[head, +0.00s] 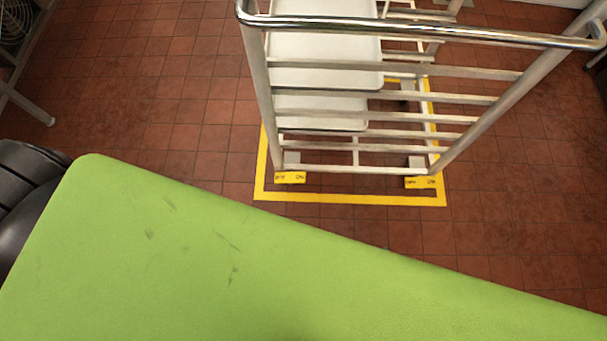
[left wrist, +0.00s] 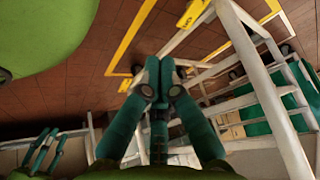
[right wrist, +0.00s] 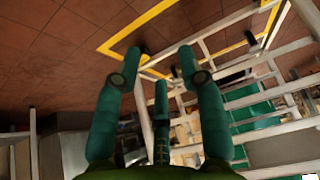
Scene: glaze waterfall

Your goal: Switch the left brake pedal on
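Two yellow brake pedals sit low on the near end of a metal rack (head: 275,95). The left pedal (head: 290,177) is at the foot of its left post; the right pedal (head: 423,182) is at the right post. Their on or off state is too small to tell. Neither gripper shows in the head view. In the left wrist view, my left gripper (left wrist: 165,66) has its teal fingertips together with nothing seen between them. A yellow pedal (left wrist: 194,12) lies beyond them, apart; I cannot tell which one. My right gripper (right wrist: 158,62) is open and empty, facing the rack.
The rack carries pale trays (head: 325,50) and has a shiny top rail (head: 420,33) with slanted posts. Yellow floor tape (head: 330,198) outlines its place. A green surface, possibly mine, covers the lower head view. The tiled floor left of the rack is clear.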

